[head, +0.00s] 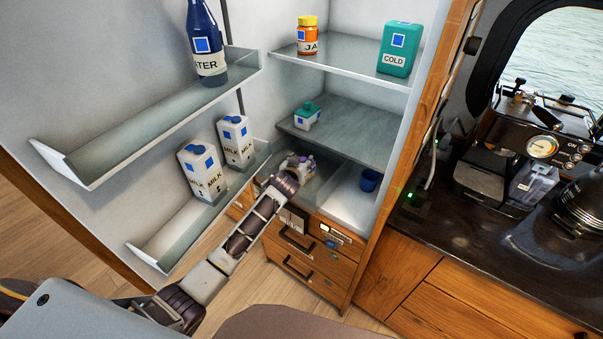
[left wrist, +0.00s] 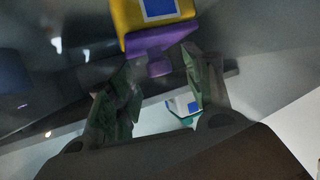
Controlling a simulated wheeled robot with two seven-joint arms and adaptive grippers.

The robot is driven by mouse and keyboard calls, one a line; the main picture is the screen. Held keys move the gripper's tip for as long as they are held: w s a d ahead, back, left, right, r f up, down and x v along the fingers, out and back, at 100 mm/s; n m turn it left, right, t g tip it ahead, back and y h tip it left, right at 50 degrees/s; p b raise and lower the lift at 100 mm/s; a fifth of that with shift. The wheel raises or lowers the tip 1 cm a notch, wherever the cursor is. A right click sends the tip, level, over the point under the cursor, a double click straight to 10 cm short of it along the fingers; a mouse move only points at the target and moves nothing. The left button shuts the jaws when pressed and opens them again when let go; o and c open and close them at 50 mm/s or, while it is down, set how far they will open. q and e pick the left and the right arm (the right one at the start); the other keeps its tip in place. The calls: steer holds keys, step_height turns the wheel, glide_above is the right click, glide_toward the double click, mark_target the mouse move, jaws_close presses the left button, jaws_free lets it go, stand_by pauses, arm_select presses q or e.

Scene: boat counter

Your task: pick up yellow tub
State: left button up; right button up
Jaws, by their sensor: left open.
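The yellow tub (left wrist: 158,14), with a purple lid and a blue square label, shows at the top of the left wrist view. It appears upside down there and is cut off by the frame edge. My left gripper (left wrist: 160,62) is open, its fingers on either side of the purple knob of the lid; I cannot tell whether they touch it. In the head view my left gripper (head: 292,172) reaches into the lower part of the open fridge, where it mostly hides the tub. My right gripper is not in view.
A white tub with a teal lid (head: 306,117) stands on the shelf above; it also shows in the left wrist view (left wrist: 183,105). A blue cup (head: 370,180) stands to the right. Milk cartons (head: 203,172) and a water bottle (head: 206,45) stand on the door racks.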

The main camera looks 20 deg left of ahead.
arm_select(q)
steer(key=shift+w+a+f, duration=0.1)
steer(key=shift+w+f, duration=0.05)
steer(key=shift+f, duration=0.2)
jaws_close()
stand_by(0.4)
steer(key=shift+r, duration=0.1)
